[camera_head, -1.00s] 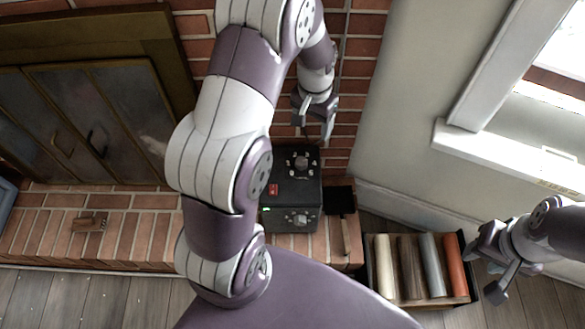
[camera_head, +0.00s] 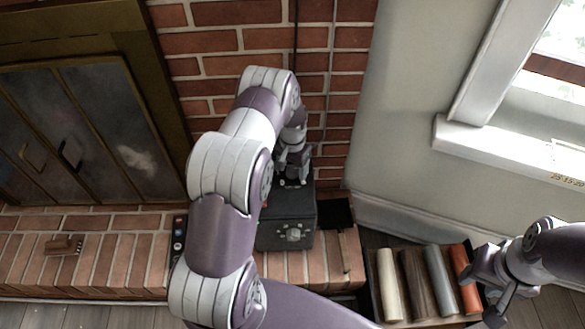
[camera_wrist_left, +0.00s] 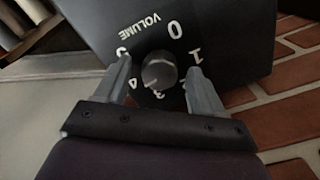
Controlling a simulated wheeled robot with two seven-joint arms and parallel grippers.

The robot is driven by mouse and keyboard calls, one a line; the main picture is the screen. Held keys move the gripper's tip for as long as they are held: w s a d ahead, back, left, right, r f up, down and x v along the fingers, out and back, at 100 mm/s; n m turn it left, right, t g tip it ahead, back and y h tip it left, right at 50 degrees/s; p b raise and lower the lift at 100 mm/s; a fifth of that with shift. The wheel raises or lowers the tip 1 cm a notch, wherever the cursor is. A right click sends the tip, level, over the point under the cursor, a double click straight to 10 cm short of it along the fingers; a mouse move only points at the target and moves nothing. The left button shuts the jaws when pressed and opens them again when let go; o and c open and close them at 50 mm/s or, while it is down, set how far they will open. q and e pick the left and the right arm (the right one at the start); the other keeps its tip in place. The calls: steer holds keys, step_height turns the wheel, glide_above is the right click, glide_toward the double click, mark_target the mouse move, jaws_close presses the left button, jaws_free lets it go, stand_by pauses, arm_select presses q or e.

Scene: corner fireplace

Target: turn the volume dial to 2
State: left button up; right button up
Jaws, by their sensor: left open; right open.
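The volume dial (camera_wrist_left: 159,70) is a round dark grey knob on a black box. In the left wrist view it sits between the two fingers of my left gripper (camera_wrist_left: 163,82), which are open on either side with gaps. I cannot tell where the dial points. In the head view my left gripper (camera_head: 292,178) is at the top face of the black box (camera_head: 272,229) and hides that dial. My right gripper (camera_head: 487,292) is open and empty at the right.
Another knob (camera_head: 294,234) is on the box's front. The box stands on the brick hearth (camera_head: 110,245) against a brick wall. A crate of coloured rolls (camera_head: 415,282) is near my right gripper. A small wooden block (camera_head: 63,245) lies far left.

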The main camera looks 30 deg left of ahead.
arm_select(q)
steer(key=c, duration=1.1)
steer(key=shift+o, duration=0.2)
steer(key=shift+n, duration=0.3)
steer(key=n+p, duration=0.1)
steer(key=n, duration=0.3)
steer(key=n+p, duration=0.1)
steer(key=n, duration=0.4)
steer(key=shift+n, duration=0.4)
steer(key=n+p, duration=0.1)
steer(key=n, duration=1)
